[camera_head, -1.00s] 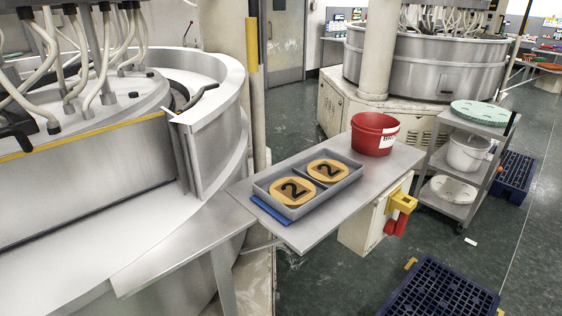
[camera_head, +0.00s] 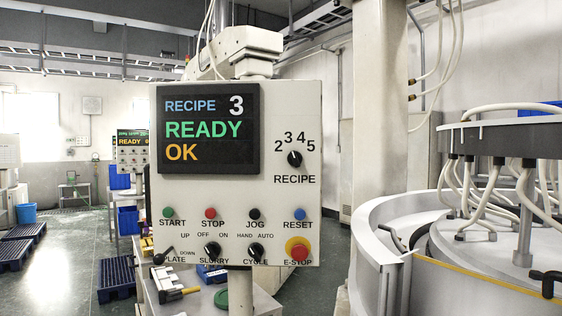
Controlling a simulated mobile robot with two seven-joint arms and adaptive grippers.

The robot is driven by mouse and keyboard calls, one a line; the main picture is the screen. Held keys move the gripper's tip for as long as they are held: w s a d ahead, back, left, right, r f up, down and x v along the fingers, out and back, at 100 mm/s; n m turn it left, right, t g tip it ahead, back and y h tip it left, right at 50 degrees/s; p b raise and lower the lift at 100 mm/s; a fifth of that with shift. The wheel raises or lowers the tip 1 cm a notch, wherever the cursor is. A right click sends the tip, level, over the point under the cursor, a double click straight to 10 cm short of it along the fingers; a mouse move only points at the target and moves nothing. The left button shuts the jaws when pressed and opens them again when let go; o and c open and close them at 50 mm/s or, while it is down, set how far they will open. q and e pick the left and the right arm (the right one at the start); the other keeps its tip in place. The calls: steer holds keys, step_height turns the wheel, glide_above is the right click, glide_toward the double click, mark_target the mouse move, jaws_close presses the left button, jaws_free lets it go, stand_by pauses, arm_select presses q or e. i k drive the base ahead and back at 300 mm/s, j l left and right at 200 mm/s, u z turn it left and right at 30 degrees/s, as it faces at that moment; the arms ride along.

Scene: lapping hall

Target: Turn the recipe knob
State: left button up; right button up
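The recipe knob (camera_head: 295,158) is a small black dial on the upper right of a pale control panel (camera_head: 230,268). The numbers 2, 3, 4 and 5 arc above it and the word RECIPE is below. Its pointer mark is small; it seems to point up, slightly left, near 3. The panel's display (camera_head: 208,128) reads RECIPE 3, READY, OK. Neither of my grippers is in view.
Below the knob are START, STOP, JOG and RESET buttons, several switches, and a red E-STOP (camera_head: 299,250). A lapping machine (camera_head: 400,240) with white hoses stands at the right. Blue pallets (camera_head: 116,277) lie on the floor at the left.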

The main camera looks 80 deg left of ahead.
mark_target(294, 159)
steer(key=u, duration=2.65)
